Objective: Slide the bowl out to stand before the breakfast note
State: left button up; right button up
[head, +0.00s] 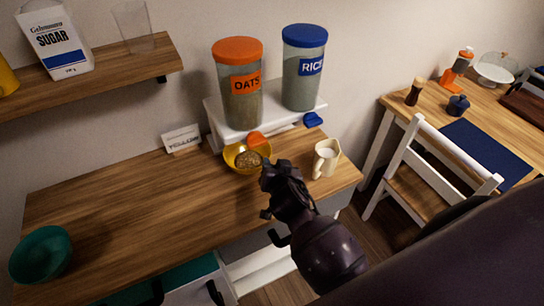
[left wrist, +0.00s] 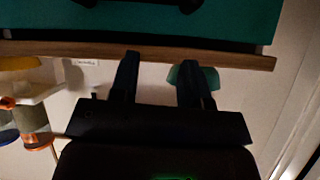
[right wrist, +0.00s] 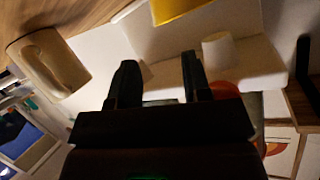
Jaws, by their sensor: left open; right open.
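My left gripper (left wrist: 160,75) is open and empty, outside the head view.
Oats (head: 238,95) and rice (head: 303,80) jars stand on the white riser (head: 215,118). A cream pitcher (head: 327,160) is right of my right gripper. A teal bowl (head: 42,255) is at the far left. Counter before the note is clear.

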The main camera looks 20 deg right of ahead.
aim_at(268, 149)
jog(key=x, duration=0.9)
jog(key=shift+p, duration=0.3)
jog(key=shift+r, duration=0.1)
jog(key=shift+c, duration=0.2)
grip_shut()
jog(key=shift+s, duration=0.1)
